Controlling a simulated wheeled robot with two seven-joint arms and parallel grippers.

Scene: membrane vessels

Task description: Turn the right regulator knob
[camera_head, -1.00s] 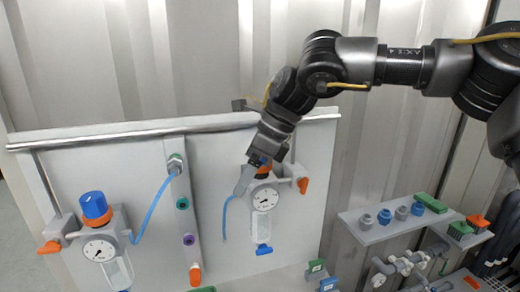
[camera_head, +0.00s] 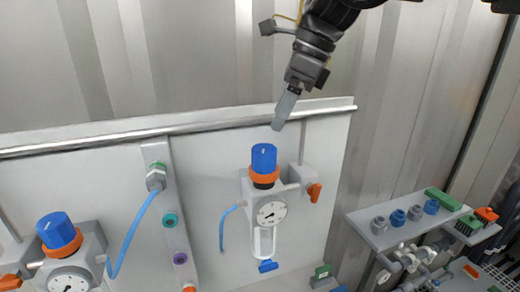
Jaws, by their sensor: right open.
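The right regulator has a blue knob (camera_head: 264,158) above an orange ring (camera_head: 264,175). Below the ring are a grey body with a round gauge (camera_head: 271,213) and a clear bowl (camera_head: 264,242). My right gripper (camera_head: 281,122) is above the knob and slightly to its right, pointing down, open and apart from it. Only one finger shows clearly; the other is hidden behind it. The knob is fully visible and nothing holds it. My left gripper is not in view.
A second regulator with a blue knob (camera_head: 55,230) is at the lower left. A metal rail (camera_head: 200,126) runs along the panel top. An orange valve handle (camera_head: 315,192) is right of the regulator. A shelf (camera_head: 372,238) with fittings stands at the right.

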